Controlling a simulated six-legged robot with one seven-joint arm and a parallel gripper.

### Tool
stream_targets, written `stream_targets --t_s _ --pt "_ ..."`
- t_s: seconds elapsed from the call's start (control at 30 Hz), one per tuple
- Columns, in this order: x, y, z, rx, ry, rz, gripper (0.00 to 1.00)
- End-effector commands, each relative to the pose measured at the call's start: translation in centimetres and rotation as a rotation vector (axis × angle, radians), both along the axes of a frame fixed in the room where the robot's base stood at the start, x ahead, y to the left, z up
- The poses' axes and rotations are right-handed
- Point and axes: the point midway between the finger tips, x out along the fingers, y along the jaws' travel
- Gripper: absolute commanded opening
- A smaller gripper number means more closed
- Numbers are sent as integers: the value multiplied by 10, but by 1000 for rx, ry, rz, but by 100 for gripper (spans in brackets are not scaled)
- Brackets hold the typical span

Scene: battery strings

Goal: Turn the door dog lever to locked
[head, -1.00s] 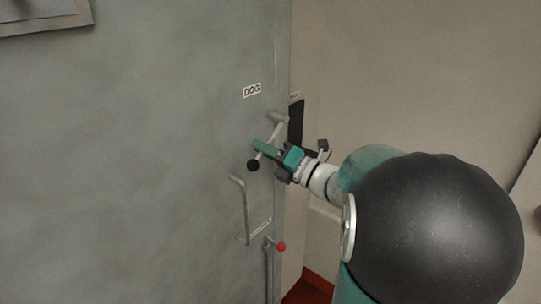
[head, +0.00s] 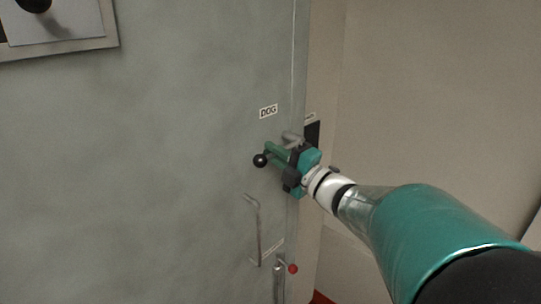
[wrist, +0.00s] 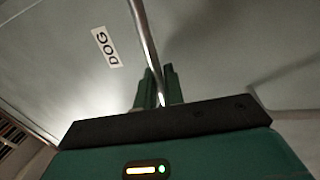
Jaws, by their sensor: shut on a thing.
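The dog lever is a metal bar on the grey-green door (head: 150,170), below the DOG label (head: 268,111). Its black ball knob (head: 260,160) points left and slightly down from the pivot (head: 292,137) near the door's right edge. My gripper (head: 273,151) reaches in from the right with green fingers shut on the lever bar, between knob and pivot. My gripper hides much of the bar. In the wrist view the lever rod (wrist: 146,40) runs down between the fingers (wrist: 157,88), beside the DOG label (wrist: 106,46).
Below the lever are a bent pull handle (head: 257,230) and a small lever with a red knob (head: 293,269). A dark plate (head: 312,133) sits on the frame beside the door. A framed panel (head: 60,40) is at upper left. A beige wall (head: 420,90) is at right.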

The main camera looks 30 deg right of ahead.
Motion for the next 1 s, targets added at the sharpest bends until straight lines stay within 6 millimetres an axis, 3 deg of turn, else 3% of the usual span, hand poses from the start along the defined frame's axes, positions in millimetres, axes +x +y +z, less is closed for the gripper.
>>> stream_targets --t_s 0.33,0.37,0.43,0.77,1.0 --pt "1 0 3 6 -4 0 0" --pt "1 0 3 5 -5 0 12" --pt "1 0 3 5 -5 0 24" --pt "-2 -1 1 4 -3 -2 24" --pt "-33 -13 -4 3 -4 -5 24"
